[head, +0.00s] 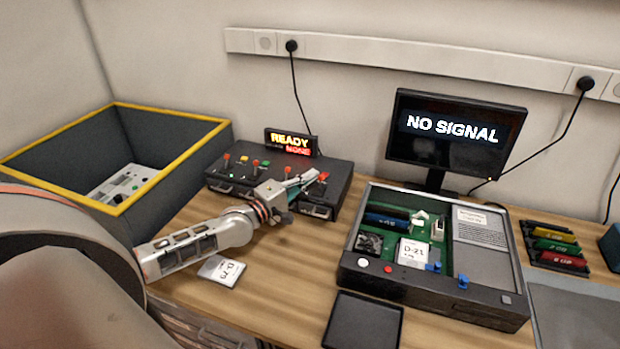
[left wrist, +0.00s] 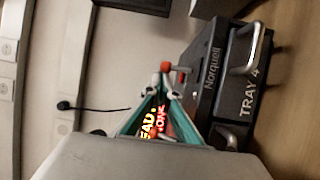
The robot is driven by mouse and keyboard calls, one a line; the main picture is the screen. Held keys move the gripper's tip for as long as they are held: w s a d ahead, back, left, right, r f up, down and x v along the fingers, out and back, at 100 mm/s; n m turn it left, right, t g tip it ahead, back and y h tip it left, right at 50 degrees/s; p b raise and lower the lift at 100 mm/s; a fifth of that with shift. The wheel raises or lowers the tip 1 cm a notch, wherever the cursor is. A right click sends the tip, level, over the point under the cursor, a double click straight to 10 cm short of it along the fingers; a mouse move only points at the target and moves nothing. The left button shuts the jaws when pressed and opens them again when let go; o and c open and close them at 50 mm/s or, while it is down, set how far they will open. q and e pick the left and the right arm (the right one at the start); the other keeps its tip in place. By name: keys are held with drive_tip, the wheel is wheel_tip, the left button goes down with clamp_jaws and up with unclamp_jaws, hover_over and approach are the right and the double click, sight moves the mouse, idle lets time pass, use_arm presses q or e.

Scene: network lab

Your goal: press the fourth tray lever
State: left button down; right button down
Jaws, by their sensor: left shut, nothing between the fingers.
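The black tray unit (head: 333,190) stands on the desk against the wall, with several red-knobbed levers on top. The rightmost lever (head: 323,177) is upright, above the front labelled "TRAY 4" in the left wrist view. In that view a red lever knob (left wrist: 166,66) shows just beyond the fingertips; whether they touch it I cannot tell. My left gripper (head: 302,181) is shut and empty over the right part of the unit, its teal fingers (left wrist: 160,95) together, left of the rightmost lever. My right gripper is not in view.
A sign (head: 291,142) reading "READY" stands behind the unit. A monitor (head: 455,130) shows "NO SIGNAL". An open green-board case (head: 435,295) lies to the right, with a black tray (head: 363,322) in front. A yellow-rimmed bin (head: 170,110) is at the left.

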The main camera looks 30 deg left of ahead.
use_arm(q)
drive_tip(key=shift+s+d+f, duration=0.15)
drive_tip(key=shift+s, duration=0.05)
drive_tip(key=shift+b, duration=0.3)
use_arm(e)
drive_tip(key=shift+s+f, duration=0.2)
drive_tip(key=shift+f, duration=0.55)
use_arm(q)
drive_tip(key=shift+s+d+m+t, duration=0.1)
drive_tip(key=shift+s+m+t, duration=0.05)
drive_tip(key=shift+m+t, duration=0.2)
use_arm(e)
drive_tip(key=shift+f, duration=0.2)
use_arm(q)
drive_tip(key=shift+b, duration=0.3)
drive_tip(key=shift+s+d+f, duration=0.1)
drive_tip(key=shift+s+d, duration=0.05)
drive_tip(key=shift+s, duration=0.15)
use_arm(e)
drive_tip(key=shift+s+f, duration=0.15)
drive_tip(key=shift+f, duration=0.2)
use_arm(q)
drive_tip(key=shift+s+f, duration=0.1)
drive_tip(key=shift+s, duration=0.2)
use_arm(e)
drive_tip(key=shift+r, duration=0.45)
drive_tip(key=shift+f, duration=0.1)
use_arm(q)
wheel_tip(320, 180, up, 10)
idle(0.4)
